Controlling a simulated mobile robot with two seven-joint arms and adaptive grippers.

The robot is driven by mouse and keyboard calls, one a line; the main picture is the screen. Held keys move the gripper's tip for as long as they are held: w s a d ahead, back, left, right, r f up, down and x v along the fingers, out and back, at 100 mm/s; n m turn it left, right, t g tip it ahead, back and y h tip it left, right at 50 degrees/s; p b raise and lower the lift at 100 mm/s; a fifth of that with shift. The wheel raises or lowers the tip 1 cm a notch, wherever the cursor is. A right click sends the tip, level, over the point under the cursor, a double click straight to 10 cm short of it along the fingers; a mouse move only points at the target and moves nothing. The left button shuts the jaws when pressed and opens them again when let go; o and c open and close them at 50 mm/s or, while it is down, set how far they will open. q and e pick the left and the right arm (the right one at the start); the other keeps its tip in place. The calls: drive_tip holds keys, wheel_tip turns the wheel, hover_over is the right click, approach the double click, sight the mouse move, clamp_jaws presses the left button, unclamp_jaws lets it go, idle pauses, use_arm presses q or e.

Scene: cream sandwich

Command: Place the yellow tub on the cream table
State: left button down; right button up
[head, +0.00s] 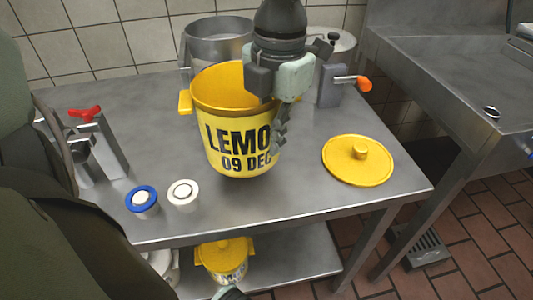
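The yellow tub (235,140), with black "LEMO… 09 DEC" lettering, is upright with a slight tilt above the grey metal table (340,205). Its base looks a little clear of the surface, with a shadow below. My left gripper (273,112) comes down from above at the tub's right side. It appears shut on the tub's rim or handle there, with a finger showing outside the wall. The gripper hides the right handle. A yellow lid with a knob (358,158) lies on the table to the right. My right gripper is not clearly in view.
A metal pot (218,47) stands behind the tub. Dispensers with an orange (365,84) and a red handle (85,114) stand at right and left. Another yellow tub (224,258) is on the lower shelf.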

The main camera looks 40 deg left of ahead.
sight(272, 164)
use_arm(q)
drive_tip(key=shift+f, duration=0.95)
drive_tip(key=shift+f+b, duration=0.55)
drive_tip(key=shift+f, duration=1.25)
use_arm(e)
drive_tip(key=shift+w+a+r, duration=0.1)
drive_tip(key=shift+w+r, duration=0.25)
drive_tip(key=shift+r, duration=0.35)
drive_tip(key=shift+w+a+r, duration=0.1)
drive_tip(key=shift+w+r, duration=0.25)
drive_tip(key=shift+r, duration=0.3)
drive_tip(key=shift+w+a+r, duration=0.1)
drive_tip(key=shift+w+r, duration=0.25)
drive_tip(key=shift+r, duration=0.35)
use_arm(q)
drive_tip(key=shift+f, duration=0.1)
drive_tip(key=c, duration=1.7)
unclamp_jaws()
